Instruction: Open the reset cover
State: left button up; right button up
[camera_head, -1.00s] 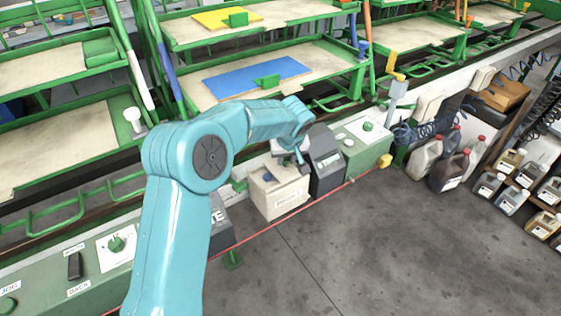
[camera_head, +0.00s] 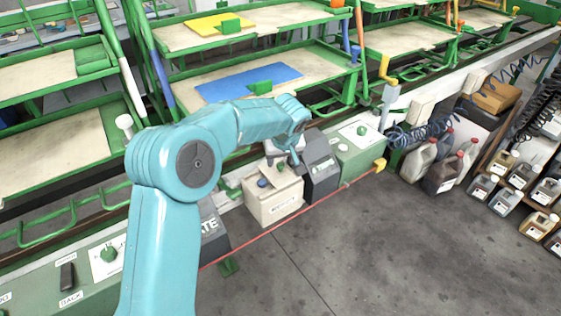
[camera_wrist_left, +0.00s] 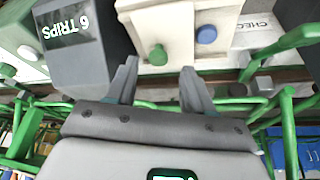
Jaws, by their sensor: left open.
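A beige box (camera_head: 274,205) stands on the bench edge, with a blue knob (camera_head: 262,183) and a green knob (camera_head: 280,167) on top. In the left wrist view the box (camera_wrist_left: 185,25) fills the upper middle, with its green knob (camera_wrist_left: 158,55) and blue knob (camera_wrist_left: 206,34) showing. I cannot tell which part is the reset cover. My left gripper (camera_head: 296,160) is above the box's back right side. In the wrist view its fingers (camera_wrist_left: 159,82) are apart, with nothing between them, and the green knob lies just beyond the gap. My right gripper is not in view.
A dark grey display box (camera_head: 322,168) stands close to the right of the beige box, and a green control box (camera_head: 357,150) beyond it. A red cord (camera_head: 262,233) runs along the front. Green racks with boards (camera_head: 250,82) stand behind. The floor in front is clear.

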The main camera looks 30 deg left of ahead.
pick_arm(q)
jog(key=v, duration=1.3)
jog(key=shift+r+p, duration=0.3)
jog(key=shift+p, duration=0.05)
jog(key=shift+s+d, duration=0.1)
jog(key=s+d+f+m+g+h+p, duration=0.15)
jog(key=d+f, duration=0.25)
jog(key=f, duration=0.4)
jog(key=s+d+f+m+h, duration=0.2)
jog(key=d+f, duration=0.2)
jog(key=f, duration=0.4)
jog(key=s+d+f+m+g+h+p, duration=0.15)
jog(key=d+f, duration=0.25)
jog(key=f, duration=0.4)
jog(key=s+d+f, duration=0.2)
jog(key=s+f, duration=0.1)
jog(key=s, duration=0.4)
jog(key=s+d+f+m+h+p, duration=0.1)
jog(key=s+d+f, duration=0.1)
jog(key=s+f, duration=0.2)
jog(key=s+d+f+m+h+p, duration=0.1)
jog(key=s+d+f, duration=0.1)
jog(key=s, duration=0.8)
jog(key=shift+s+d+f, duration=0.35)
jog(key=shift+d+f, duration=0.05)
jog(key=shift+f, duration=0.4)
